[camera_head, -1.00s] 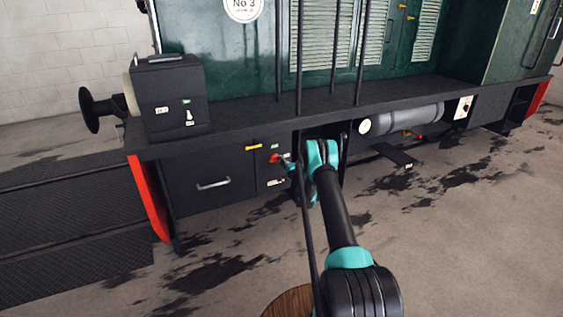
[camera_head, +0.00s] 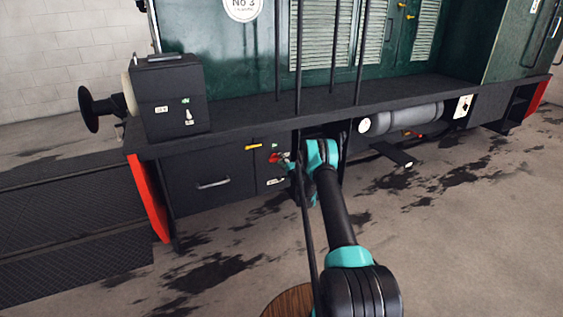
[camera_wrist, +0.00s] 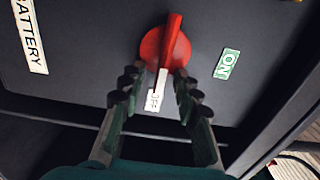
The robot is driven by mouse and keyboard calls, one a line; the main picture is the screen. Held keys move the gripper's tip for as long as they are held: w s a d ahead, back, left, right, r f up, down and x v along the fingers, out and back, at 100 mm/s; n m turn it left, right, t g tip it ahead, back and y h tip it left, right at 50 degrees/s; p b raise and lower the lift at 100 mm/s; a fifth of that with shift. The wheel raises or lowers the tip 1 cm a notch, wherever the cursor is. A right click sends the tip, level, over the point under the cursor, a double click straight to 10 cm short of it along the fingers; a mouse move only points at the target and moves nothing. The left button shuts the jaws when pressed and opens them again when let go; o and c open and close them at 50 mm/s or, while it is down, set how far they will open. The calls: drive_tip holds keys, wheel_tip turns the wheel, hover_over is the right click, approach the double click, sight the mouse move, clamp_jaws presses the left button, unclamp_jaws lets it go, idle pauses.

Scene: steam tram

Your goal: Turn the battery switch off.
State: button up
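The battery switch is a red rotary knob (camera_wrist: 165,47) on a dark panel in the wrist view. Its raised grip bar runs up and down in that view, with the lower end towards the white OFF label (camera_wrist: 154,100). The green ON label (camera_wrist: 227,63) lies to its right, and the BATTERY label (camera_wrist: 30,36) to its left. My gripper (camera_wrist: 157,82) is open. Its fingertips stand apart on either side just below the knob, and whether they touch it is unclear. In the head view the knob (camera_head: 273,158) shows small beside my gripper.
A yellow handle (camera_head: 253,147) and a drawer with a grey pull (camera_head: 213,184) are left of the knob. The dark running board (camera_head: 240,123) overhangs the panel. Thin black rails (camera_head: 299,60) stand in front. A grey cylinder (camera_head: 410,117) is to the right.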

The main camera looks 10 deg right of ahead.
drive_tip(key=v, duration=1.2)
drive_tip(key=shift+r, duration=0.1)
